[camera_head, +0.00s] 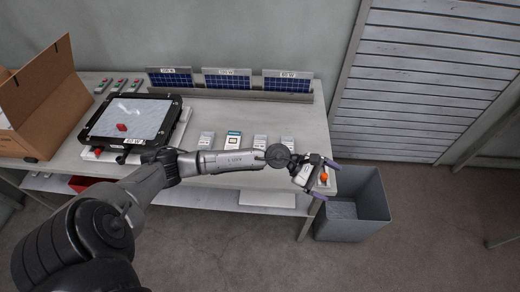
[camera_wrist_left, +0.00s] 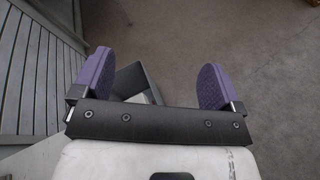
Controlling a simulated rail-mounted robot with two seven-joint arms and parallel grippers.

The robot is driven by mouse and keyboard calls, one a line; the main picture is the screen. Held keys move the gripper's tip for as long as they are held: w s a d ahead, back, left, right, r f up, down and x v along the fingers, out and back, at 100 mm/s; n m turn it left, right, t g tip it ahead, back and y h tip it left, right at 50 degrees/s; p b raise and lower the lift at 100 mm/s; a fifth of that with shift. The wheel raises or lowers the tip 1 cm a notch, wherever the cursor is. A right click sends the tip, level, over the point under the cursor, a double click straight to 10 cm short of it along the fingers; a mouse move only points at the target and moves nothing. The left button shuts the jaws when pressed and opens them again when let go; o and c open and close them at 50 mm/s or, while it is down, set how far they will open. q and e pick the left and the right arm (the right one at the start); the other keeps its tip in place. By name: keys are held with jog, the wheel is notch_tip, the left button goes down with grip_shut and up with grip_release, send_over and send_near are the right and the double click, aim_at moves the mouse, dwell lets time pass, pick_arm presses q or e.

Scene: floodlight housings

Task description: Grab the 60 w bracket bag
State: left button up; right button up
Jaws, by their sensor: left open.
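I cannot pick out a bag clearly labelled as the 60 W bracket bag. Several small pale packets or devices lie in a row on the table, including a teal-edged one (camera_head: 233,140) and a white one (camera_head: 260,141); their print is too small to read. My left gripper (camera_head: 327,180) is open at the table's right end, near the grey bin. A small orange-red thing (camera_head: 324,177) shows between its purple fingers. In the left wrist view, the fingers (camera_wrist_left: 155,78) are wide apart with nothing held between them. My right gripper is not in view.
A black floodlight housing (camera_head: 98,118) lies on the table (camera_head: 330,125) at left, beside an open cardboard box (camera_head: 42,90). Labelled solar panels (camera_head: 228,80) stand along the back. A grey bin (camera_head: 375,205) stands on the floor at right; its rim shows in the wrist view (camera_wrist_left: 128,78).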

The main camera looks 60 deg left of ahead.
pick_arm(q)
jog(key=a+f+m+g+y, duration=0.2)
jog(key=a+f+m+y, duration=0.1)
jog(key=a+m, duration=0.15)
jog(key=m+g+y+b, duration=0.5)
jog(key=g+y, duration=0.1)
jog(key=y, duration=0.4)
send_over(260, 143)
jog(key=f, duration=0.6)
jog(key=shift+s+d, duration=0.2)
jog(key=shift+d, duration=0.05)
jog(key=shift+w+a+f+b, duration=0.15)
jog(key=shift+f+b, duration=0.2)
jog(key=shift+f, duration=1.35)
jog(key=shift+a+f+b, duration=0.1)
jog(key=shift+f+b, duration=0.2)
jog(key=shift+f, duration=1.35)
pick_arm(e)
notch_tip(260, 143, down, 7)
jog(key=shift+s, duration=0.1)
pick_arm(q)
jog(key=c, duration=1.1)
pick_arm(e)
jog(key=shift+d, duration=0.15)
